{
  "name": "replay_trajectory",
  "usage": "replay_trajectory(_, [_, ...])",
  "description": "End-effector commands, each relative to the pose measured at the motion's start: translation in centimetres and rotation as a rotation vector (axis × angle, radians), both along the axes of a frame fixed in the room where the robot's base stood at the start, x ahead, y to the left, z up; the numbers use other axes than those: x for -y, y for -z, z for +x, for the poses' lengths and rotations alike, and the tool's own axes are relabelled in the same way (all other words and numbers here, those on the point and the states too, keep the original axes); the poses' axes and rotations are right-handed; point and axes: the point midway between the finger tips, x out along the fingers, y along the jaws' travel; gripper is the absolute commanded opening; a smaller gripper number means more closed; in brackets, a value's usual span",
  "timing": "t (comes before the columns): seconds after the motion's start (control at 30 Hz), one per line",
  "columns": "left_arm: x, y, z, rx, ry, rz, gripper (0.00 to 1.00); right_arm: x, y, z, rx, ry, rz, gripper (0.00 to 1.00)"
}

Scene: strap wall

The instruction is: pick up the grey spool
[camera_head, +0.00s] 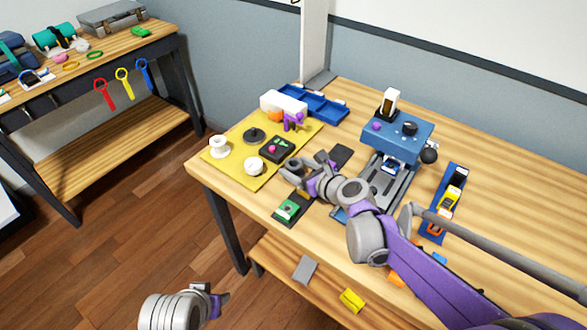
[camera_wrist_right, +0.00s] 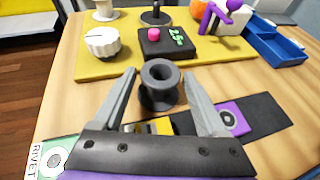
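The grey spool (camera_wrist_right: 160,84) stands upright in the right wrist view, dark grey with a round hole in its top. My right gripper (camera_wrist_right: 159,76) is open, with one finger on each side of the spool. A gap shows between the fingers and the spool, so it is not gripped. In the head view my right gripper (camera_head: 287,174) is over the table near the yellow mat, and I cannot clearly separate the spool from it there. My left gripper (camera_head: 219,301) is low at the bottom, away from the table; its fingers are mostly hidden.
The yellow mat (camera_head: 222,173) holds a white spool (camera_head: 219,147), a white knob (camera_head: 253,166) and a black box (camera_head: 278,149). A blue tray (camera_head: 327,105) lies behind. A blue machine (camera_head: 398,134) stands to the right. A green card (camera_head: 289,209) lies near the front edge.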

Motion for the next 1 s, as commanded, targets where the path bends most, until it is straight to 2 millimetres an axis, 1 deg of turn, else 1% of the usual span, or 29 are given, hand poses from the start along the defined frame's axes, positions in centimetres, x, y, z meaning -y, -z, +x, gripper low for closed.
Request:
replay_trajectory(0.03, [0.0,0.0,0.0,0.000,0.000,0.000,0.50,0.0,0.0,0.0,0.000,0.000,0.000,0.64])
replay_trajectory(0.07, [0.0,0.0,0.0,0.000,0.000,0.000,0.50,0.0,0.0,0.0,0.000,0.000,0.000,0.59])
replay_trajectory(0.1, [0.0,0.0,0.0,0.000,0.000,0.000,0.50,0.0,0.0,0.0,0.000,0.000,0.000,0.52])
replay_trajectory(0.37, [0.0,0.0,0.0,0.000,0.000,0.000,0.50,0.0,0.0,0.0,0.000,0.000,0.000,0.05])
replay_trajectory(0.4, [0.0,0.0,0.0,0.000,0.000,0.000,0.50,0.0,0.0,0.0,0.000,0.000,0.000,0.03])
replay_trajectory(0.57, [0.0,0.0,0.0,0.000,0.000,0.000,0.50,0.0,0.0,0.0,0.000,0.000,0.000,0.03])
replay_trajectory(0.67, [0.0,-0.1,0.0,0.000,0.000,0.000,0.50,0.0,-0.5,0.0,0.000,0.000,0.000,0.03])
replay_trajectory(0.77, [0.0,-0.4,0.0,0.001,0.000,0.000,0.50,0.0,-1.8,0.0,0.001,0.000,0.001,0.03])
replay_trajectory(1.0, [0.0,-1.4,0.1,0.004,0.000,0.000,0.50,0.0,-6.8,0.0,0.001,0.000,0.000,0.03])
